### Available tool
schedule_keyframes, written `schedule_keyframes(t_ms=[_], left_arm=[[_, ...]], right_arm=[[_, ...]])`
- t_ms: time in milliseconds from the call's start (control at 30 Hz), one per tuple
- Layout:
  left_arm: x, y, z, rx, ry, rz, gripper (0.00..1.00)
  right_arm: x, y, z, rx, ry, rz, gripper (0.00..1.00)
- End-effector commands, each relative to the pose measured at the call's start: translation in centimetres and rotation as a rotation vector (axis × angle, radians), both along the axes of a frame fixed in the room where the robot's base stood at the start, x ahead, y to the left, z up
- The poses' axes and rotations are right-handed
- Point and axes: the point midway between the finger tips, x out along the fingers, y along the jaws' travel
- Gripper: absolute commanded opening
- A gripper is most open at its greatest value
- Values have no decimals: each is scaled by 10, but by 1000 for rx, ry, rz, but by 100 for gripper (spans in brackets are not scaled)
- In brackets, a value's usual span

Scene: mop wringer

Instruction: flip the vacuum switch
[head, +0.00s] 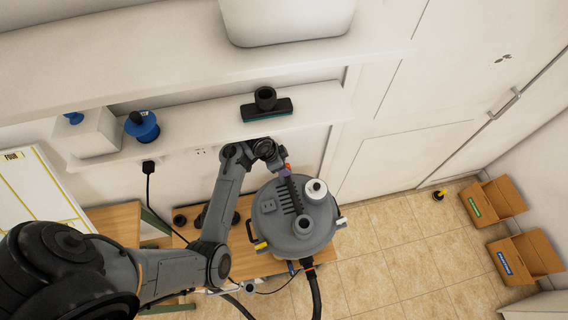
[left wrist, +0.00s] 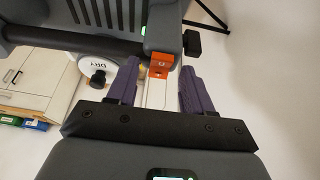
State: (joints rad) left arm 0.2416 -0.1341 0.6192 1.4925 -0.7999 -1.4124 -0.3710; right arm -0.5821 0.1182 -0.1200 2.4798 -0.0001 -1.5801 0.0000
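The grey vacuum (head: 268,222) stands upright below a wall shelf. In the left wrist view its dark grey body (left wrist: 165,30) fills the top, and an orange switch (left wrist: 160,64) shows on a pale strip. My left gripper (head: 285,170) is above the back of the vacuum in the head view. In the left wrist view its purple fingers (left wrist: 160,88) are apart, with the orange switch in line with the gap between them. The gap holds nothing that I can see. I cannot tell whether a finger touches the switch. My right gripper is in neither view.
A black floor nozzle (head: 266,106) and a blue spool (head: 142,127) sit on the wall shelf (head: 200,125). A black hose (head: 314,285) runs from the vacuum's front. Open cardboard boxes (head: 492,200) stand at the right. The tiled floor (head: 390,250) between is mostly clear.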

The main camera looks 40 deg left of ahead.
Motion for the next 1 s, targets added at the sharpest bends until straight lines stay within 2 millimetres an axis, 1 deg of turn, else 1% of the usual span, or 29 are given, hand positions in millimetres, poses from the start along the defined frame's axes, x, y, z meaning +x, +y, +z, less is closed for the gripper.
schedule_keyframes(t_ms=[33,300,333,467,800,1000], left_arm=[[0,0,0,0,0,-1,43],[0,0,0,0,0,-1,2],[0,0,0,0,-1,-1,0],[1,-1,1,7,9,-3,0],[7,-4,2,109,169,-5,0],[7,-4,2,118,184,-2,0]], right_arm=[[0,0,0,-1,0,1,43],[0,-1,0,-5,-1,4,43],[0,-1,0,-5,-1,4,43],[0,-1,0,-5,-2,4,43],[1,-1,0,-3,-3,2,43],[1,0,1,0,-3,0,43]])
